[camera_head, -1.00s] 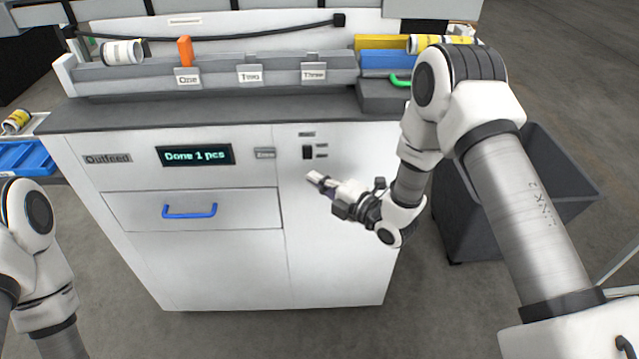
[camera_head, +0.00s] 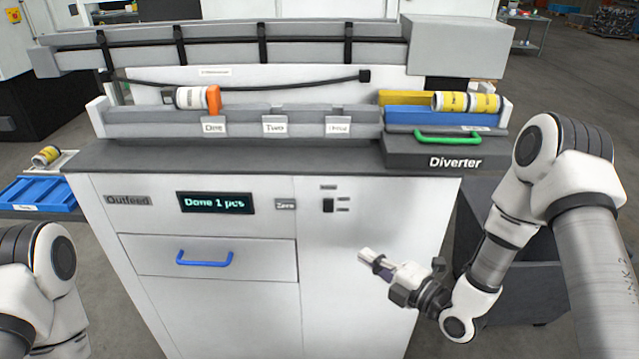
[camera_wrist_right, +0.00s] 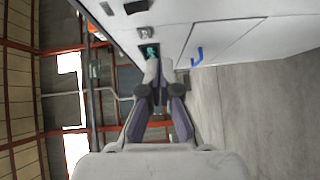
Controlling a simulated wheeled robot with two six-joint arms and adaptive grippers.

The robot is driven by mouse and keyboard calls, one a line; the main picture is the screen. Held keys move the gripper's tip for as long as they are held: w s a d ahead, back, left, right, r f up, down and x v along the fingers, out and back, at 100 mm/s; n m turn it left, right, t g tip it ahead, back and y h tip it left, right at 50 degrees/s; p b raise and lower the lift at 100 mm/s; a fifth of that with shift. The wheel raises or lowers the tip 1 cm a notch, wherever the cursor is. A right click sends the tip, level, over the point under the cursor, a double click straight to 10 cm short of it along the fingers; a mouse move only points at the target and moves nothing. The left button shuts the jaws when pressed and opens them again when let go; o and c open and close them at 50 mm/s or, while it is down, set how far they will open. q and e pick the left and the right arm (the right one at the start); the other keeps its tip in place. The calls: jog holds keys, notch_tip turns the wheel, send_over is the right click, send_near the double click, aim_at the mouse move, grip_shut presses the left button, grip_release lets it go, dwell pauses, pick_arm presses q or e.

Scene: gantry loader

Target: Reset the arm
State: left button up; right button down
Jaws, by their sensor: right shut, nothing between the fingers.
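My right arm comes in from the right in the head view. Its gripper (camera_head: 369,257) is in front of the white cabinet's right panel, below the small black switch (camera_head: 328,205). The gripper is shut and empty, apart from the cabinet as far as I can tell. In the right wrist view the fingers (camera_wrist_right: 160,68) come together with nothing between them. My left arm shows only as a link at the lower left of the head view; its gripper is out of the frame.
The cabinet (camera_head: 370,320) has a drawer with a blue handle (camera_head: 205,259) and a display (camera_head: 215,202) reading "Done 1 pcs". A dark bin (camera_head: 520,290) stands at the right.

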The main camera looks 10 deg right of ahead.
jog(key=s+a+f+m+g+h, duration=0.2)
jog(key=s+f+m+g, duration=0.15)
jog(key=s+f, duration=0.5)
jog(key=s+a+f+m+g+h, duration=0.25)
jog(key=s+f+g, duration=0.25)
jog(key=f, duration=0.6)
jog(key=s+d+f+m+g+h, duration=0.2)
jog(key=s+d+m+g, duration=0.1)
jog(key=s+m, duration=0.4)
jog(key=s+d+f+m+g+h, duration=0.2)
jog(key=s+d+m+g, duration=0.1)
jog(key=s+m, duration=0.4)
jog(key=m, duration=0.3)
jog(key=shift+s+m+g, duration=0.3)
jog(key=shift+g, duration=0.05)
